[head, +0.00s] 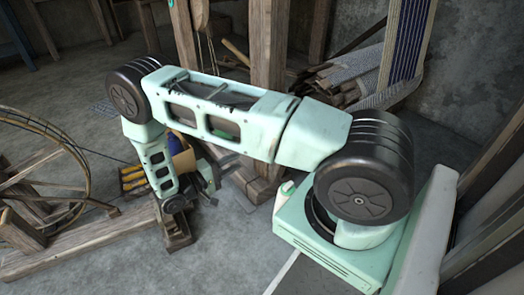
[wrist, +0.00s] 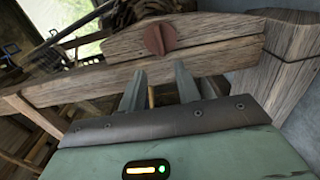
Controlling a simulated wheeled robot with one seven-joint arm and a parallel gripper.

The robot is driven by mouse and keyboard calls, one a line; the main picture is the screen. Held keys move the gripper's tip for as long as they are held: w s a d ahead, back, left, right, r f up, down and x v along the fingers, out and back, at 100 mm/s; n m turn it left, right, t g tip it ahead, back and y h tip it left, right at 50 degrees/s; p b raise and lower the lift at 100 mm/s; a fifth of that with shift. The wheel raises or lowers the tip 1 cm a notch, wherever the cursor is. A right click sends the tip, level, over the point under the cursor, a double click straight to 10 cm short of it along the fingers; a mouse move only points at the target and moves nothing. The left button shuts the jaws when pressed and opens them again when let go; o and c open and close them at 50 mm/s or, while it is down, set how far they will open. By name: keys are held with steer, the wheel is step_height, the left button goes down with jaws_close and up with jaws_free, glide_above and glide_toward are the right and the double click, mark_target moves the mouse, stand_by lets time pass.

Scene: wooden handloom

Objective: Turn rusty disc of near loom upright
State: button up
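The rusty disc (wrist: 160,37) is a reddish-brown round piece with a raised ridge across it. It sits on the face of a weathered wooden beam (wrist: 215,33) of the loom, in the upper middle of the wrist view. The ridge looks tilted in that picture, which is itself slanted. My gripper (wrist: 160,82) is open, its two grey-green fingers apart and pointing at the beam just below the disc. Nothing is visibly held between them. In the head view I cannot make out the disc; my arm covers part of the loom there.
A wooden spinning wheel (head: 75,165) stands at the left on a low timber base (head: 75,240). A loom post (head: 268,60) rises behind my arm. Striped woven cloth (head: 405,45) hangs at the upper right. Bare concrete floor (head: 225,255) shows in front.

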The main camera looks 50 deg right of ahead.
steer(key=b+x, duration=0.3)
steer(key=x, duration=0.9)
steer(key=shift+s+d+b, duration=0.15)
steer(key=shift+d+b, duration=0.2)
steer(key=shift+c, duration=0.3)
jaws_close()
